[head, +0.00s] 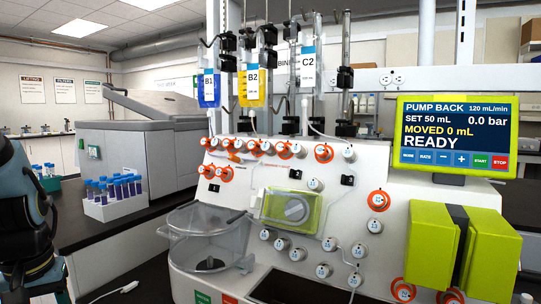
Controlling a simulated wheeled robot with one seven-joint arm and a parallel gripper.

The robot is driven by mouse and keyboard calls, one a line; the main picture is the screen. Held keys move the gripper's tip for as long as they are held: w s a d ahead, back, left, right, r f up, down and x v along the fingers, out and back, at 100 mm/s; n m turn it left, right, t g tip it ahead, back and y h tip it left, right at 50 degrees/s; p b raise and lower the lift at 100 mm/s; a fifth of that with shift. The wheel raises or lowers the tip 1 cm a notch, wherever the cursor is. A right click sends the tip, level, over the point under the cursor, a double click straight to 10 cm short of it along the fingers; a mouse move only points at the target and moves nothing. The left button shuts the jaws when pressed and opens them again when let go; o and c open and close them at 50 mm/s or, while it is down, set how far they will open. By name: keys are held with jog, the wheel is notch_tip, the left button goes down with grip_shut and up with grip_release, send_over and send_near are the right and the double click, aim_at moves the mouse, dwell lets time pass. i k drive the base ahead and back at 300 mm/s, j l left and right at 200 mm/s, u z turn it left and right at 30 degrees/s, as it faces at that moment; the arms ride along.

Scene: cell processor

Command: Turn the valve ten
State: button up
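The cell processor (375,160) is a white machine that fills the middle and right of the head view. Its face carries several small round valve knobs, some with orange collars and some plain white. Orange-collared ones include a knob at the top middle (323,152), one at the right (378,200) and one at the lower right (403,290). Their numbers are too small to read, so I cannot tell which is valve ten. My gripper is not in view; a dark part of my arm shows at the left edge.
Bags B1 (208,88), B2 (252,87) and C2 (308,70) hang above the machine. A screen (457,137) reads READY. A clear round bowl (210,240) protrudes at the front left. A white rack (105,208) of blue-capped tubes stands on the dark bench at left.

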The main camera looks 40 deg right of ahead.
aim_at(347, 153)
jog(key=z, duration=0.65)
jog(key=i+z, duration=0.1)
jog(key=z, duration=0.3)
